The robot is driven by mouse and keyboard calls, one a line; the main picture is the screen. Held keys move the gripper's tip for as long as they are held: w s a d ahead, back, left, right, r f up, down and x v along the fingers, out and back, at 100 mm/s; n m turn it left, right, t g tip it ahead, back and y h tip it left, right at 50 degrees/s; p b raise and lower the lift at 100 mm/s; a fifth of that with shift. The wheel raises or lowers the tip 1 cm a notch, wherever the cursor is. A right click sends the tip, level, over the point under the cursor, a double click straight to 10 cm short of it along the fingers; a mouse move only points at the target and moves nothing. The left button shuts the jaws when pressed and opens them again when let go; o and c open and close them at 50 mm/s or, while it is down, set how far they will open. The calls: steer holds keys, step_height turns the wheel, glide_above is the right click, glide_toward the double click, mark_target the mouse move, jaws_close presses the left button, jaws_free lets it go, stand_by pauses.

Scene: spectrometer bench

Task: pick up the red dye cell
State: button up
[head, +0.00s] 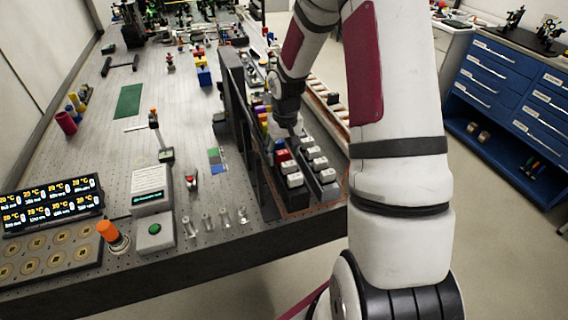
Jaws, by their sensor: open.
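A small red block with a pale top, which looks like the red dye cell (282,157), sits in a dark rack (262,190) at the right side of the bench. Pale-topped cells (294,180) stand in front of it, and yellow and purple ones (262,114) stand behind it. My gripper (291,131) points down over the rack, just above and behind the red cell. Its fingers are small and dark here, and I see nothing held in them. My gripper hides part of the rack. I cannot tell whether it touches any cell.
A tall dark upright panel (232,85) stands along the rack's left side. Clear glass vials (215,219) stand near the bench's front edge. A display (50,203) and an orange-capped item (108,231) are at front left.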

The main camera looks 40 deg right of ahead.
steer(key=shift+f, duration=0.25)
steer(key=c, duration=1.1)
steer(key=shift+r, duration=0.1)
steer(key=shift+c, duration=0.2)
